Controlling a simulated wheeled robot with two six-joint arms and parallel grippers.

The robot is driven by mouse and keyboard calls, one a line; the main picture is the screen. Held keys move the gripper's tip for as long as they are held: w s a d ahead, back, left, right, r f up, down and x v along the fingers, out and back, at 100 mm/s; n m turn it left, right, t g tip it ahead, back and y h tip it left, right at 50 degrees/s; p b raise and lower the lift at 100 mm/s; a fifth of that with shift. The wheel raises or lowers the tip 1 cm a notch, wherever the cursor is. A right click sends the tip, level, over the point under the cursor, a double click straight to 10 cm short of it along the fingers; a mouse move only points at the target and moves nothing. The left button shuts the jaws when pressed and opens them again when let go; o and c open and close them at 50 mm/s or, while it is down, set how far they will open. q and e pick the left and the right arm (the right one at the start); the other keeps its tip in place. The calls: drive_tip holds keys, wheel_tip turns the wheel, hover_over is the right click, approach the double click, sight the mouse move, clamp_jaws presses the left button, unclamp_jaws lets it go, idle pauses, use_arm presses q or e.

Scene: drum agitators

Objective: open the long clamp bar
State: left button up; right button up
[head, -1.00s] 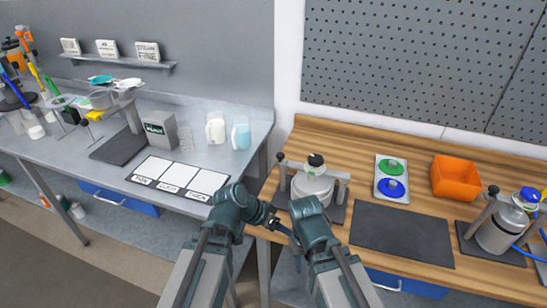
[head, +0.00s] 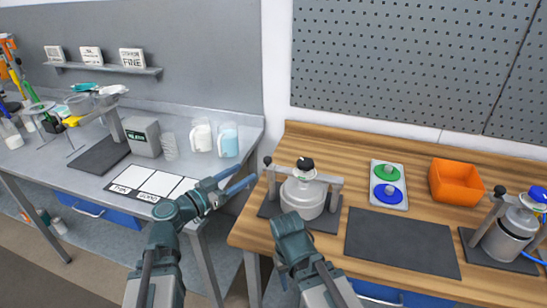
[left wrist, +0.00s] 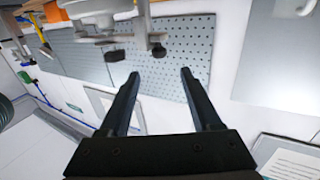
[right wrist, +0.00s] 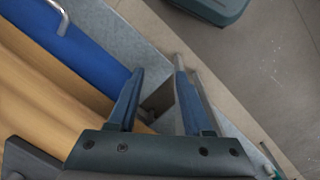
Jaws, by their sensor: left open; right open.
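A grey clamp bar (head: 322,178) lies across the top of a silver drum (head: 302,198) on the wooden bench, with a dark knob (head: 267,160) at its left end and a black cap (head: 306,163) at the middle. My left gripper (head: 240,183) is open and empty, left of the drum and apart from it. The left wrist view shows its spread fingers (left wrist: 160,75), with a bar and dark knob (left wrist: 158,51) beyond. My right gripper (head: 283,282) is low in front of the bench edge; its open, empty fingers show in the right wrist view (right wrist: 160,85).
A second clamped drum (head: 505,240) stands at the right. A dark mat (head: 400,243), a tray (head: 404,200) with green and blue lids, and an orange bin (head: 456,182) lie between. The grey table (head: 90,205) is at left, with a gap before the bench.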

sight(271, 157)
use_arm(q)
drive_tip(key=x, duration=1.4)
drive_tip(key=shift+s, duration=0.1)
clamp_jaws()
idle(1.1)
